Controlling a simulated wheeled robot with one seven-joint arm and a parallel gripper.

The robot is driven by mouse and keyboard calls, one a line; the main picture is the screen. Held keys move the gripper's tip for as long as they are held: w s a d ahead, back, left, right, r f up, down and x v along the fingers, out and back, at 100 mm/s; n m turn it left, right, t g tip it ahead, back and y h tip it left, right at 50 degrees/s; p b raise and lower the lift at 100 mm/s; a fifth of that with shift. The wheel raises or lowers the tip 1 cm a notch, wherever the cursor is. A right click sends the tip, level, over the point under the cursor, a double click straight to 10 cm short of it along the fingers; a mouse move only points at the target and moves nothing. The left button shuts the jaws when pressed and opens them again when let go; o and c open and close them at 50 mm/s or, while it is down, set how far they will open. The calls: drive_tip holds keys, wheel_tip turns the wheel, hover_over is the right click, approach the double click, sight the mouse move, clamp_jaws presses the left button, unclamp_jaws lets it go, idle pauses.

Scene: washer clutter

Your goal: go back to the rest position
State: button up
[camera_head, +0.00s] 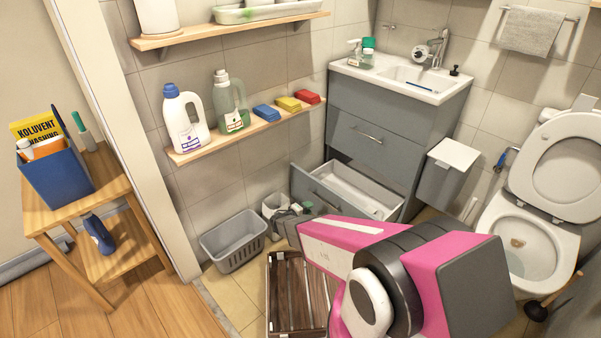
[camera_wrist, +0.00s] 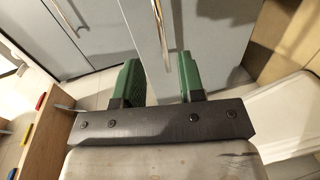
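My gripper (camera_wrist: 158,72) shows in the wrist view with two green fingers standing apart. The gap between them is empty, with a grey cabinet front (camera_wrist: 205,30) and its bar handle (camera_wrist: 160,22) beyond. In the head view my pink and black arm reaches in from the lower right, toward the open lower drawer (camera_head: 384,208) of the grey vanity (camera_head: 372,132). Grey and green parts that look like my gripper show at the arm's far end, left of the drawer, partly hidden by the arm. I cannot tell whether they touch anything.
A grey basket (camera_head: 234,243) and a slatted wooden mat (camera_head: 287,290) lie on the floor near my arm. A shelf (camera_head: 207,148) with bottles and sponges is on the wall. The toilet (camera_head: 527,245) is at right, a wooden side table (camera_head: 60,212) at left.

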drive_tip(key=s+d+r+m+g+y, duration=0.2)
drive_tip(key=s+d+r+m+g, duration=0.15)
drive_tip(key=r, duration=0.25)
drive_tip(key=s+d+r+m+g+y, duration=0.1)
drive_tip(key=s+d+r+m+g, duration=0.1)
drive_tip(key=s+d+r+g, duration=0.3)
drive_tip(key=s+r+m+y, duration=0.1)
drive_tip(key=s+r+y, duration=0.2)
drive_tip(key=r, duration=0.4)
drive_tip(key=s+a+r+m+g+y, duration=0.1)
drive_tip(key=s+r+y, duration=0.3)
drive_tip(key=r+y, duration=0.2)
drive_tip(key=shift+s+a+r, duration=0.3)
drive_tip(key=shift+r, duration=0.2)
